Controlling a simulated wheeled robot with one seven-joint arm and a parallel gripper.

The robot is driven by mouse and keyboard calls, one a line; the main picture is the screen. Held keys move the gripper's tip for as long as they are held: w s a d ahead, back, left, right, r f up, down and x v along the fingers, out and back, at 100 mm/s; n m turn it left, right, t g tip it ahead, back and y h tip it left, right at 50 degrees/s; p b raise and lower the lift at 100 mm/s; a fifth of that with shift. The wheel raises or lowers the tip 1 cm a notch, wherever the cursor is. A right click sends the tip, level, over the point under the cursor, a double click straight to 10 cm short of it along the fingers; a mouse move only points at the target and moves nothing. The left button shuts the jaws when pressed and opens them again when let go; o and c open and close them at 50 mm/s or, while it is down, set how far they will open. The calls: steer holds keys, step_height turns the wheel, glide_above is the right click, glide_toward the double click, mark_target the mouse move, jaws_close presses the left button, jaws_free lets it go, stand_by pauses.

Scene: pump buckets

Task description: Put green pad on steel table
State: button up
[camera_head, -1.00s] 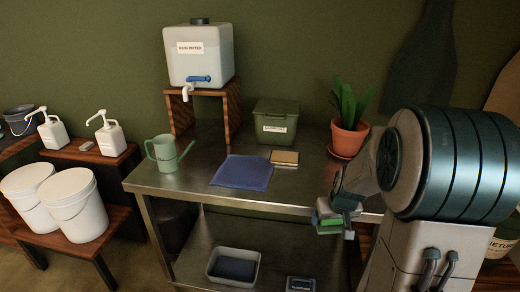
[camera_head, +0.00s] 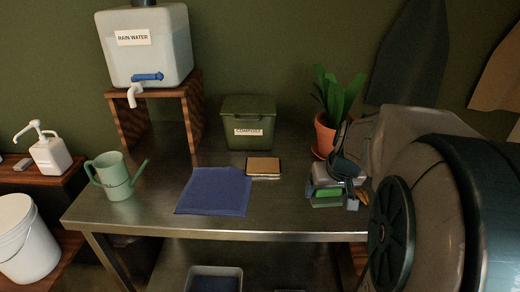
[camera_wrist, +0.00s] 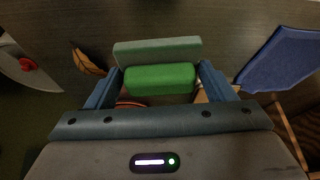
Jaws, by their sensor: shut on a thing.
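The green pad (camera_head: 327,202) is held in my gripper (camera_head: 333,190) at the right end of the steel table (camera_head: 285,212) in the head view. In the wrist view, the bright green pad (camera_wrist: 160,79) lies between my two blue-grey fingers (camera_wrist: 160,84), which are shut on its ends. A paler grey-green block (camera_wrist: 157,50) shows along its far side; I cannot tell whether it is part of the pad. The steel top (camera_wrist: 225,22) shows beyond. I cannot tell whether the pad touches the table.
A potted plant (camera_head: 325,135) stands just behind my gripper. A water tank (camera_head: 146,45) stands on a wooden stand. Bare steel lies right of the cloth.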

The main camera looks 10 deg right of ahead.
glide_above(307, 201)
steer(key=s, duration=0.2)
steer(key=f, duration=0.4)
steer(key=shift+w+a+f+p, duration=0.1)
steer(key=shift+w+f+p, duration=0.05)
steer(key=shift+w+p, duration=0.15)
steer(key=shift+f, duration=2)
steer(key=shift+f, duration=0.1)
steer(key=shift+f, duration=0.15)
steer(key=o, duration=1)
